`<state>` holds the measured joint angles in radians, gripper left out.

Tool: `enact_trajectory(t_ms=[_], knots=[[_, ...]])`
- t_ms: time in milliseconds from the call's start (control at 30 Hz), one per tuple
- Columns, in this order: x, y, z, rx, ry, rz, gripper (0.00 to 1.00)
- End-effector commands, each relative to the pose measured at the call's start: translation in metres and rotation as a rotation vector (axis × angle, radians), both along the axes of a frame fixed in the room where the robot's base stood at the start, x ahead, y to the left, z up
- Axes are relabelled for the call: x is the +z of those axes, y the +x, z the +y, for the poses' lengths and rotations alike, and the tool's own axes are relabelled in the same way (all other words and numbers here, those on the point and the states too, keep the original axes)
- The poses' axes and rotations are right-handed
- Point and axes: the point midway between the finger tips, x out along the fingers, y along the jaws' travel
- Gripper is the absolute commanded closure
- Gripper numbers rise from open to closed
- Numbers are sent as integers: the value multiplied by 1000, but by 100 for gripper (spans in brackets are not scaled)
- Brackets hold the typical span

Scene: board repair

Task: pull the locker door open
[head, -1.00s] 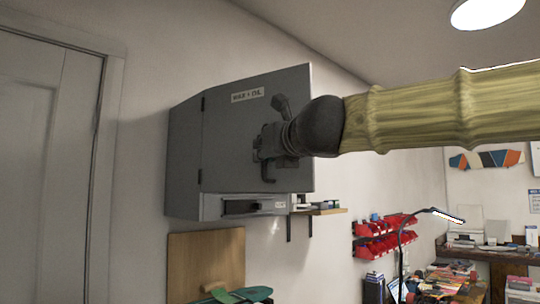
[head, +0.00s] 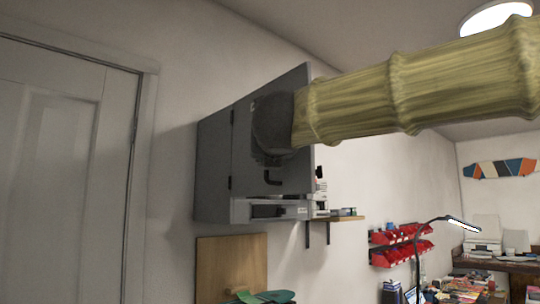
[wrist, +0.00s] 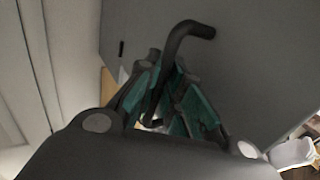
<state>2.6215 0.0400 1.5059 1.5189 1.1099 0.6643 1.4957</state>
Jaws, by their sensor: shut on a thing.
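The grey locker (head: 213,165) hangs on the wall in the head view. Its door (head: 298,175) is hinged at the left and stands ajar, its free right edge swung out from the body. In the wrist view the door (wrist: 255,60) fills the upper right. The dark bent bar handle (wrist: 190,29) passes between the fingers of my gripper (wrist: 166,72), which is shut on it. In the head view my dark wrist hides the gripper and most of the handle; only the handle's lower end (head: 270,178) shows.
A wooden shelf (head: 345,218) sits right of the locker, with red bins (head: 400,240) farther right. A wooden board (head: 232,265) stands below. A white room door (head: 60,170) is at the left. A desk lamp (head: 420,235) rises at the lower right.

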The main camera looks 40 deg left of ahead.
Motion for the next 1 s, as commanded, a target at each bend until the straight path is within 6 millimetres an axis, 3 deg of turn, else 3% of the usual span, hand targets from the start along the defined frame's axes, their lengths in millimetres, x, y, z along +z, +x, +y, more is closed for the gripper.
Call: enact_trajectory(t_ms=[333,367,467,833,1000], knots=[[2,-1,1,1,1,-4,100],[2,-1,1,1,1,-4,87],[2,-2,1,2,1,-2,69],[1,-3,1,3,1,-1,68],[1,-13,-11,3,1,-1,68]])
